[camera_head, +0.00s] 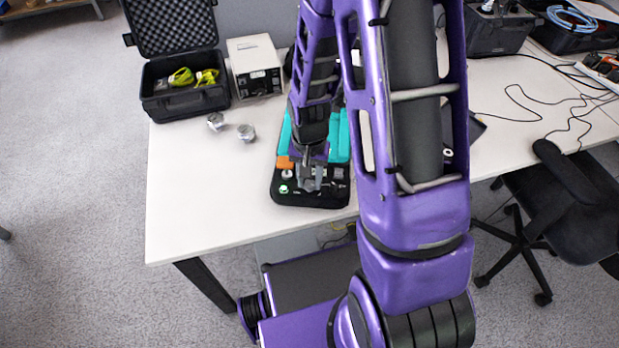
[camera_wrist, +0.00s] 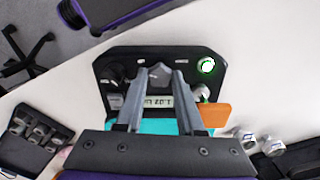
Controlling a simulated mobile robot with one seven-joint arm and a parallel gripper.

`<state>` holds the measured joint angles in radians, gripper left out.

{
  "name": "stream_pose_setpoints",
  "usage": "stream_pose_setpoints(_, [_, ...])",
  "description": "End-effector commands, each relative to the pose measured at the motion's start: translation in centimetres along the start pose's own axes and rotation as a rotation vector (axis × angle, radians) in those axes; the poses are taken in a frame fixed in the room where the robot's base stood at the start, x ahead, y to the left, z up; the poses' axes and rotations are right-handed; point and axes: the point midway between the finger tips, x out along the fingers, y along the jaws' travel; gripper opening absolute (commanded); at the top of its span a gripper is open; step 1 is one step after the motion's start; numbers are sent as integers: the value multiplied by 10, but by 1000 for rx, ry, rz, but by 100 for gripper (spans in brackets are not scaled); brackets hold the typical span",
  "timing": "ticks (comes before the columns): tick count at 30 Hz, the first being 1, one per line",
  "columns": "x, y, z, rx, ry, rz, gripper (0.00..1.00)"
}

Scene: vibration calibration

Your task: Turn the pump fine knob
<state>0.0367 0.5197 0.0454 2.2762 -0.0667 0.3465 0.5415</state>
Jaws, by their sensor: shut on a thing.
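The pump device (camera_head: 318,201) has a black panel and teal body and lies on the white table beneath my gripper. In the wrist view, its panel (camera_wrist: 140,58) carries several knobs and a small display (camera_wrist: 160,101) reading about 1.07. My gripper (camera_head: 309,187) reaches down onto the panel. In the wrist view, my gripper (camera_wrist: 160,76) has its fingers on either side of a grey knob (camera_wrist: 160,72) at the panel's middle, and is shut on it. The fingers partly hide this knob. The small labels are unreadable.
A dark knob (camera_wrist: 112,74) sits left of my fingers; a green-lit round control (camera_wrist: 207,65) and an orange block (camera_wrist: 215,115) are right. Two metal cylinders (camera_head: 246,132) stand on the table. A white instrument (camera_head: 255,67) and open black case (camera_head: 185,98) are behind.

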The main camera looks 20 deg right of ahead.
Motion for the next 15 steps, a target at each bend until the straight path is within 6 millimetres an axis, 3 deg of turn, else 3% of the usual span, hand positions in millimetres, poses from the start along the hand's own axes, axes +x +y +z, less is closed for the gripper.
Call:
stream_pose_setpoints(7, [0, 0, 0, -9, 0, 0, 0])
stream_pose_setpoints(15, [0, 0, 0, -194, -1, 0, 0])
